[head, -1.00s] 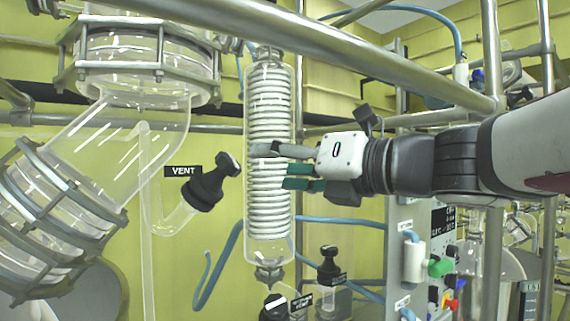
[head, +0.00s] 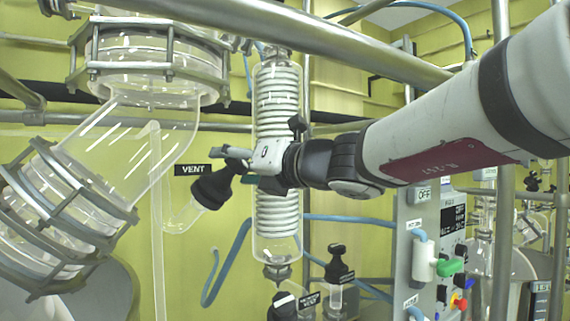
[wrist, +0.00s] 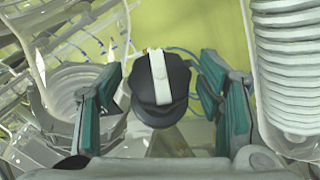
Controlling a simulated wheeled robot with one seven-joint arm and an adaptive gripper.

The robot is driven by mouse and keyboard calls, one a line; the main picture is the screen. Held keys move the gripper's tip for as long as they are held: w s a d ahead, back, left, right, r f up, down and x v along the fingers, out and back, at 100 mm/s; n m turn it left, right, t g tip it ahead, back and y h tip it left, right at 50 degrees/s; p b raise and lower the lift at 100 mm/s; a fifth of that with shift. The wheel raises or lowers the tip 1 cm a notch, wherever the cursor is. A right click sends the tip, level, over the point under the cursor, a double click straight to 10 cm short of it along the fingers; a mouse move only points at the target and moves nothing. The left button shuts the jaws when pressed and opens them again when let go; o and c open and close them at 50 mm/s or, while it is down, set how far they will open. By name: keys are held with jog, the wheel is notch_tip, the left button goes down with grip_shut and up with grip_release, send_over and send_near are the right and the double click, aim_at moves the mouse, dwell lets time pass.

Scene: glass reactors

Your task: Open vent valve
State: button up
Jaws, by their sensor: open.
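The vent valve (head: 212,188) is a black knob on a clear glass side arm, beside a black "VENT" label (head: 193,169). In the head view my gripper (head: 236,165) is at the knob's upper right and partly covers it. In the wrist view the black knob (wrist: 159,80), with a white bar across its top, lies between the two green-padded fingers of my gripper (wrist: 160,105). The fingers are open, with a gap on each side of the knob. The knob's lower part is hidden in the wrist view.
A glass coil condenser (head: 277,100) stands close behind my gripper. A metal rail (head: 330,42) crosses above. Flanged glass piping (head: 120,160) fills the left. A control panel (head: 425,235) stands at the right, and other black valve knobs (head: 338,262) sit below.

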jog(key=c, duration=1.2)
jog(key=shift+w+n+g+y, duration=0.1)
jog(key=shift+n+g+y, duration=0.2)
jog(key=shift+n+y, duration=0.1)
jog(key=n+b, duration=0.1)
jog(key=n+g+y+b, duration=0.1)
jog(key=shift+w+f+n+g+y, duration=0.1)
jog(key=shift+f+n+g+y, duration=0.05)
jog(key=shift+n+g+y, duration=0.15)
jog(key=n+g+y+b, duration=0.1)
jog(key=n+g, duration=0.2)
jog(key=n, duration=0.1)
jog(key=n+g+y+b, duration=0.1)
jog(key=n+g, duration=0.2)
jog(key=n, duration=0.1)
jog(key=shift+d+y, duration=0.1)
jog(key=shift+y, duration=0.2)
jog(key=n+g+b, duration=0.1)
jog(key=n+g, duration=0.5)
jog(key=shift+n, duration=0.3)
jog(key=n+g+h, duration=0.1)
jog(key=n+g, duration=0.1)
jog(key=n, duration=0.1)
jog(key=n+g+h+b, duration=0.1)
jog(key=n+g+h, duration=0.1)
jog(key=n, duration=0.1)
jog(key=shift+g+h, duration=0.3)
jog(key=shift+n+g+h, duration=0.3)
jog(key=shift+n, duration=0.2)
